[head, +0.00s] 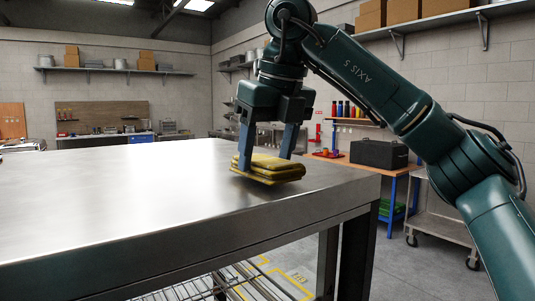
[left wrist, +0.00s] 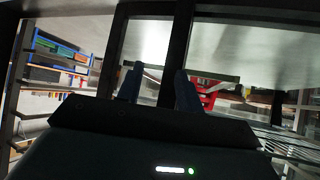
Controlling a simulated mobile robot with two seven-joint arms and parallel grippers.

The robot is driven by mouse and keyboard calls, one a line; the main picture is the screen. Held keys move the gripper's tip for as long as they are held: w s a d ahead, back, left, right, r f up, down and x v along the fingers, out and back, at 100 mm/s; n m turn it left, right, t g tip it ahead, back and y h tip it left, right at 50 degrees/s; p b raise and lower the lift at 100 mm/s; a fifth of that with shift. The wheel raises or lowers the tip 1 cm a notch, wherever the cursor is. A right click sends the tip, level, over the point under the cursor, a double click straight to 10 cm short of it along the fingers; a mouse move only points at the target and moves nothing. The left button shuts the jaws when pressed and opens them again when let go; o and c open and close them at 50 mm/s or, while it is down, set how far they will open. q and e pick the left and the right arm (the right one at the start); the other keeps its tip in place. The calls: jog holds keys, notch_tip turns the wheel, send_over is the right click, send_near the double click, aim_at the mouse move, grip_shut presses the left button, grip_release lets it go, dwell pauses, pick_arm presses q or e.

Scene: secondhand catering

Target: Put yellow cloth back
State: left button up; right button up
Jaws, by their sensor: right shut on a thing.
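The yellow cloth (head: 268,166) is a folded, layered stack with dark edges, close over the steel table (head: 130,205) near its right end. My right gripper (head: 268,152) points down with its blue fingers on either side of the cloth, shut on it. The cloth looks slightly tilted; whether its underside touches the steel is hard to tell. My left gripper (left wrist: 158,88) shows only in the left wrist view, its two blue fingers apart with no held object visible between them.
In the left wrist view, dark frame posts (left wrist: 178,45) and a wire rack (left wrist: 285,140) are near my left gripper. In the head view, a workbench with a black case (head: 379,154) and a grey cart (head: 440,225) stand beyond the table's right end. The tabletop left of the cloth is clear.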

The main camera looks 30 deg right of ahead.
jog(key=shift+f, duration=0.3)
jog(key=shift+f, duration=0.15)
jog(key=o, duration=0.9)
jog(key=shift+o, duration=0.2)
jog(key=v, duration=1.2)
